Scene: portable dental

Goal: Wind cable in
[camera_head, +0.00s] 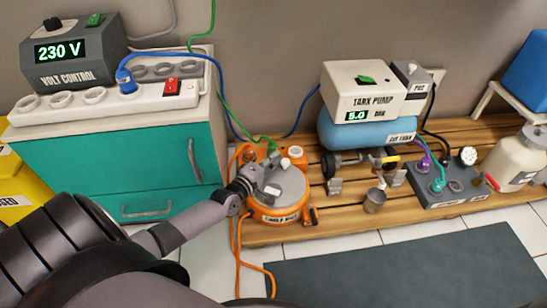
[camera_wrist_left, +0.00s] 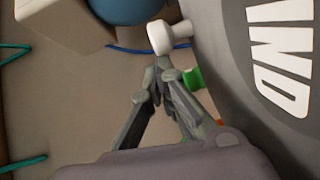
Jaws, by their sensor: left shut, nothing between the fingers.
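The cable reel (camera_head: 277,214) is an orange drum with a grey round top, standing on the left end of the wooden slatted platform. A white knob (camera_head: 285,162) stands up on its top; it also shows in the wrist view (camera_wrist_left: 165,38). The orange cable (camera_head: 238,262) hangs from the reel's left side and lies looped on the floor. My left gripper (camera_head: 268,174) is over the reel's top, shut and empty. In the wrist view its fingertips (camera_wrist_left: 162,66) are close to the knob; I cannot tell if they touch it. My right gripper is not in view.
A tank pump (camera_head: 352,92) on a blue tank stands right of the reel, with a small metal cup (camera_head: 375,201) in front. A teal cabinet (camera_head: 120,170) is at left. Green and blue cables run behind the reel. A dark mat (camera_head: 410,270) lies in front.

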